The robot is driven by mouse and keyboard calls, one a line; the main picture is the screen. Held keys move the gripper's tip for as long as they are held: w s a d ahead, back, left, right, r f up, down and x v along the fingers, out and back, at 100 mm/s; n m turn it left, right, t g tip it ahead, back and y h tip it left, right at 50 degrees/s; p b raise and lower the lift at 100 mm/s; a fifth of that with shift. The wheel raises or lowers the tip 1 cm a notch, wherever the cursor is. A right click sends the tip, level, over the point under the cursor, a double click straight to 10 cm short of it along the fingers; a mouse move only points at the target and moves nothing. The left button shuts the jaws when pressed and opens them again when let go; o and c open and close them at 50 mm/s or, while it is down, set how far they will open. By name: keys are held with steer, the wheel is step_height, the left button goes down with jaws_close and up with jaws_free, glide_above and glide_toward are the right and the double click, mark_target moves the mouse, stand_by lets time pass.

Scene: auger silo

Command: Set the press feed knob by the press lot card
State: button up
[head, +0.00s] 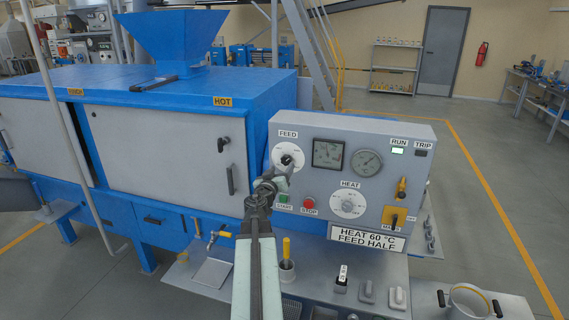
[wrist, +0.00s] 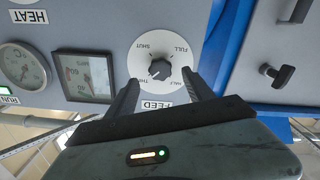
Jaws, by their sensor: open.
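The feed knob (head: 289,158) is a dark knob on a white round dial at the left of the grey control panel. In the wrist view, upside down, the knob (wrist: 160,69) sits amid the marks SHUT, FULL, HALF and one starting THI, partly hidden. Its pointer seems turned toward the THI mark, but it is small. The lot card (head: 366,239) under the panel reads HEAT 60 °C, FEED HALF. My gripper (head: 276,180) is open in front of the feed dial; its fingers (wrist: 158,86) are either side of the knob's lower part, holding nothing. Contact cannot be told.
The heat dial (head: 348,204), green start button (head: 284,198), red stop button (head: 309,202) and two gauges (head: 328,153) are close by. RUN is lit green. The blue press (head: 180,95) stands left; open floor lies right.

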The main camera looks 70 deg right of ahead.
mark_target(286, 162)
steer(key=d, duration=0.5)
steer(key=shift+w+d, duration=0.2)
steer(key=shift+d, duration=0.1)
jaws_close()
steer(key=shift+n, duration=0.4)
steer(key=n, duration=0.4)
steer(key=shift+a, duration=0.1)
steer(key=n, duration=0.4)
steer(key=shift+n, duration=0.3)
steer(key=n, duration=0.4)
steer(key=shift+n, duration=2.1)
